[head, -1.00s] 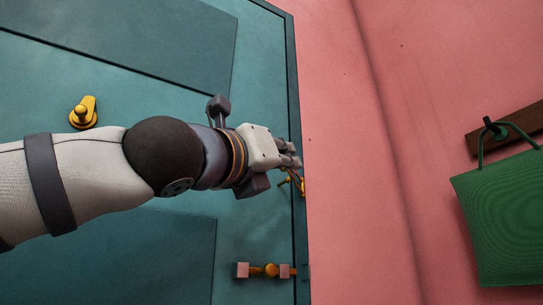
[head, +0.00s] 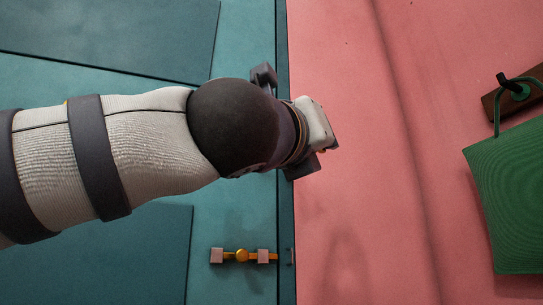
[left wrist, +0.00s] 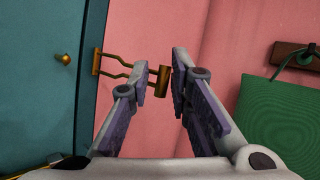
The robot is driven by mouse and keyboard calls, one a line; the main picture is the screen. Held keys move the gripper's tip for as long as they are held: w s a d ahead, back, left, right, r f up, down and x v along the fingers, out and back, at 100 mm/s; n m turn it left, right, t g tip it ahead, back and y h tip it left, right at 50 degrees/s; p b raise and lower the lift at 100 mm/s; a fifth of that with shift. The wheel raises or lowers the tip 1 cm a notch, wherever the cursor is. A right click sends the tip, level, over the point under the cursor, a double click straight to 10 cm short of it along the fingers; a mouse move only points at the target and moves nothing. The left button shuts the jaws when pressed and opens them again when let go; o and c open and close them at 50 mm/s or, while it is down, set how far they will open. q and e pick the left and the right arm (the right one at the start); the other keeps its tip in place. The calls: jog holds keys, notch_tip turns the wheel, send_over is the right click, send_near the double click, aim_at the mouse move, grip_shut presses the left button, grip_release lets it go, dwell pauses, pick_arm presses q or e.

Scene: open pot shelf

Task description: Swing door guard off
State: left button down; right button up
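The brass door guard shows in the left wrist view, with its plate (left wrist: 97,62) at the edge of the teal door (left wrist: 35,90). Its two bent rods reach right, over the pink wall, to a brass end bar (left wrist: 159,82). My left gripper (left wrist: 162,77) has its fingers apart. My right gripper is not in view.
A sliding bolt (head: 242,256) with pinkish blocks sits low on the door in the head view. A brass knob (left wrist: 63,58) shows in the left wrist view. A green bag (head: 510,200) hangs from a wooden rail (head: 515,95) at right. The pink wall (head: 380,200) between is bare.

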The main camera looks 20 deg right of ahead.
pick_arm(q)
jog(key=shift+s+d+r+n+t+y, duration=0.1)
jog(key=shift+s+r+n+t+y, duration=0.15)
jog(key=shift+t+y, duration=0.2)
jog(key=shift+s+d+r+n+t+y, duration=0.1)
jog(key=shift+n+t+y, duration=0.25)
jog(key=shift+t, duration=0.2)
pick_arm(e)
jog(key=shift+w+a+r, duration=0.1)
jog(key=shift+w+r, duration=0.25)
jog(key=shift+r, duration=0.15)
pick_arm(q)
jog(key=shift+r, duration=0.1)
jog(key=c, duration=1.9)
grip_release()
jog(key=shift+d, duration=0.15)
jog(key=shift+w+d+f, duration=0.15)
jog(key=shift+d+f, duration=0.05)
jog(key=shift+f, duration=0.05)
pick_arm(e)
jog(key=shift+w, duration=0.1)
